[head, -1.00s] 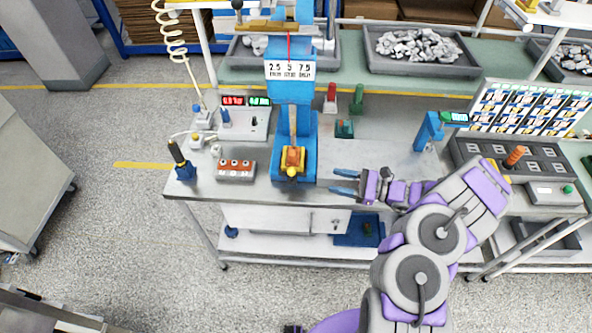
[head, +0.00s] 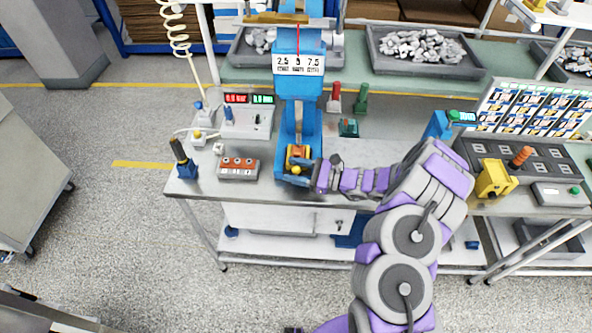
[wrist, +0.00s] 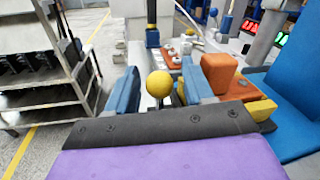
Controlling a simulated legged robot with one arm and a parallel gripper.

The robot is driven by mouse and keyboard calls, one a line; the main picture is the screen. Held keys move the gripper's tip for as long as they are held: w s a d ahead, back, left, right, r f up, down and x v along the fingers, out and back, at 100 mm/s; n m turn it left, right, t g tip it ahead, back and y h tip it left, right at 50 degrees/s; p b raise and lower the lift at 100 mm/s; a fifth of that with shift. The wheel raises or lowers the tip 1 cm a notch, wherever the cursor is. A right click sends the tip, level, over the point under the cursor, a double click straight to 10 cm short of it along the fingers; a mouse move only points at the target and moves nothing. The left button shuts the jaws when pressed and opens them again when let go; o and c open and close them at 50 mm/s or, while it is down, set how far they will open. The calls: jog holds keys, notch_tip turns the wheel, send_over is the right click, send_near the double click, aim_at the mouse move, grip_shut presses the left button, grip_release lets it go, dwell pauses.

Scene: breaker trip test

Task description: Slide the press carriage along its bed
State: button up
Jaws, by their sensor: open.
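The blue press (head: 297,80) stands on the steel bench, and its blue bed (head: 314,130) runs toward the bench's front edge. The orange and yellow carriage (head: 297,152) is at the near end of the bed. Its yellow ball knob (head: 296,170) faces the front; it also shows in the wrist view (wrist: 159,84). My gripper (head: 290,176) reaches in from the right to the knob. In the wrist view, its blue fingers (wrist: 160,68) are open, one on each side of the knob, with visible gaps. The carriage's orange block (wrist: 220,73) lies just beyond the right finger.
An orange-topped box with knobs (head: 238,168) and a dark-handled tool in a blue stand (head: 183,160) are left of the press. A small green-topped box (head: 348,128) stands to its right. A yellow block (head: 493,180) sits farther right. The bench's front edge is close.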

jog(key=shift+a, duration=0.1)
jog(key=shift+d, duration=0.45)
jog(key=c, duration=0.6)
jog(key=shift+a+r, duration=0.1)
grip_shut()
